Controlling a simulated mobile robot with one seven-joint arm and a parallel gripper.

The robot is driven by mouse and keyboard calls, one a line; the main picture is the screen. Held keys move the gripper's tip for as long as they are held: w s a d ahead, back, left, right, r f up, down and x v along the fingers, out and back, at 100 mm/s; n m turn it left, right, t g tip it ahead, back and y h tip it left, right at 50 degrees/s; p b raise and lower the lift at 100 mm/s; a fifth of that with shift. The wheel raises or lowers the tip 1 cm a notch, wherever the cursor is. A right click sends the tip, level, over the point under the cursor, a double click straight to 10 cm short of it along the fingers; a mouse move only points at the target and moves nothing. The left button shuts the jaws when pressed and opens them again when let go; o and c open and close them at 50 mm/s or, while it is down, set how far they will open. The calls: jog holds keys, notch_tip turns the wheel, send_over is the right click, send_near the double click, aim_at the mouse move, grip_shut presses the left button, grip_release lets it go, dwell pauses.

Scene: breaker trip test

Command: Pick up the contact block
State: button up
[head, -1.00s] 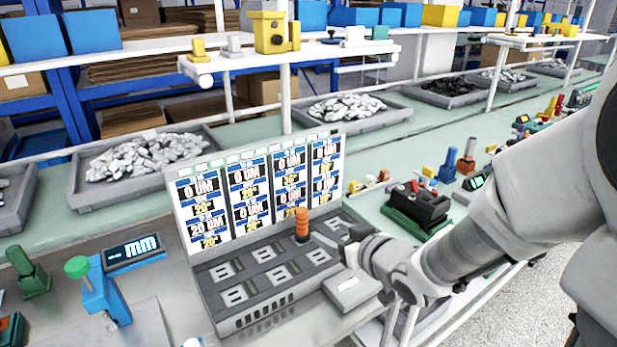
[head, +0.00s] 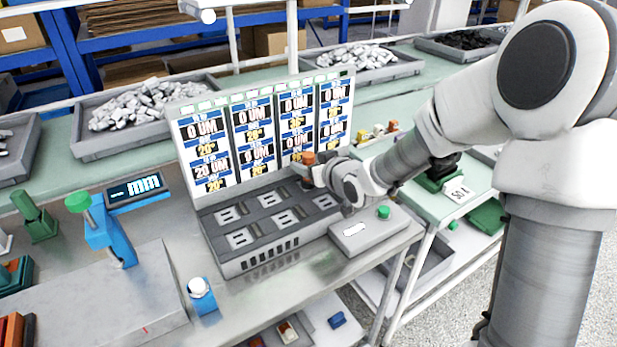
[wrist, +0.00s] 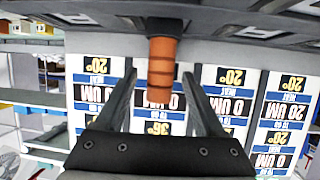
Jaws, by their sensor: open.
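The contact block is most likely the orange ribbed piece (head: 308,157), upright at the back of the grey fixture (head: 258,262), in front of the display panel. In the wrist view the orange piece (wrist: 161,68) shows upside down, with a dark part at its base end. My gripper (head: 312,174) is at it from the right in the head view. In the wrist view my gripper (wrist: 158,80) is open, with one finger on each side of the orange piece and visible gaps between. The head view hides most of the fingers behind the wrist.
The display panel (head: 213,148) with several number columns stands close behind. A grey box with a green button (head: 383,212) sits right of the fixture. A blue stand with a green knob (head: 105,232) is at left. Bare bench lies in front of the fixture.

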jog(key=shift+w+a+f, duration=0.15)
jog(key=shift+w, duration=0.15)
jog(key=shift+c, duration=0.3)
grip_shut()
dwell(1.0)
